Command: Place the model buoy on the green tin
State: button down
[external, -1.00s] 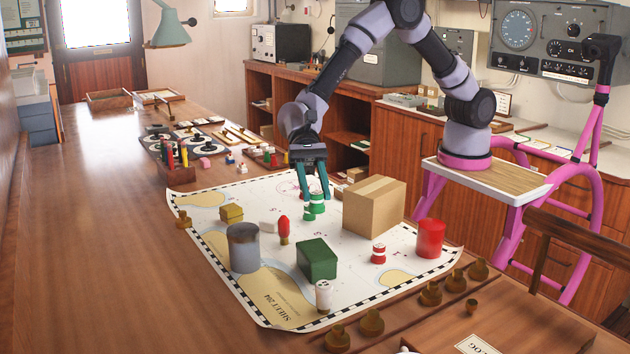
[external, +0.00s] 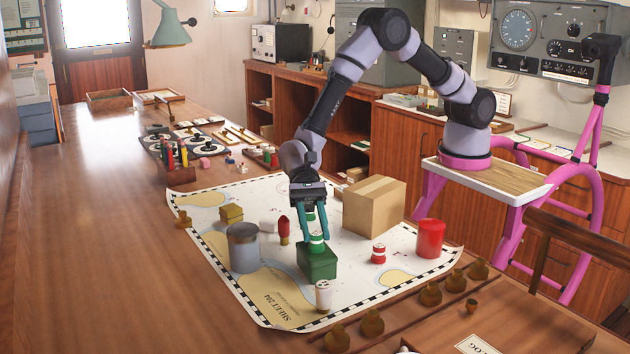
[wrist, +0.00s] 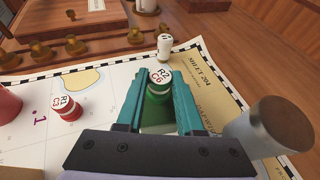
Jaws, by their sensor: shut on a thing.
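The green and white model buoy (external: 316,243) is upright between the fingers of my gripper (external: 317,237), which is shut on it. In the wrist view its white top (wrist: 160,76) reads "R2 C6". The green tin (external: 318,266) is a box on the chart, directly below the buoy. The buoy's base is at or just above the tin's top; I cannot tell whether they touch. The fingers and buoy hide part of the tin's top.
Around the tin on the chart stand a grey cylinder (external: 243,248), a red-topped piece (external: 284,230), a white piece (external: 323,295), a red and white buoy (external: 378,254), a red can (external: 431,238) and a cardboard box (external: 374,206). The table's left side is clear.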

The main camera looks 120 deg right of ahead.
jog(key=c, duration=0.5)
grip_release()
jog(key=shift+c, duration=0.2)
jog(key=shift+d+r, duration=0.2)
jog(key=v, duration=1.1)
jog(key=s+a+r+n+g+h, duration=0.3)
jog(key=s+r+n, duration=0.6)
jog(key=s+r, duration=0.8)
jog(key=s+d+r+n+t+h, duration=0.1)
jog(key=s+d+r+n+h, duration=0.1)
jog(key=s, duration=0.5)
jog(key=s+d+r+n+t+h, duration=0.2)
jog(key=s+r+n+h, duration=0.1)
jog(key=s, duration=0.5)
jog(key=s+d+r+n+t+h, duration=0.2)
jog(key=s+n, duration=0.2)
jog(key=s, duration=0.4)
jog(key=shift+s+d+r+h, duration=0.15)
jog(key=shift+d+r+h, duration=0.05)
jog(key=shift+d+h, duration=0.1)
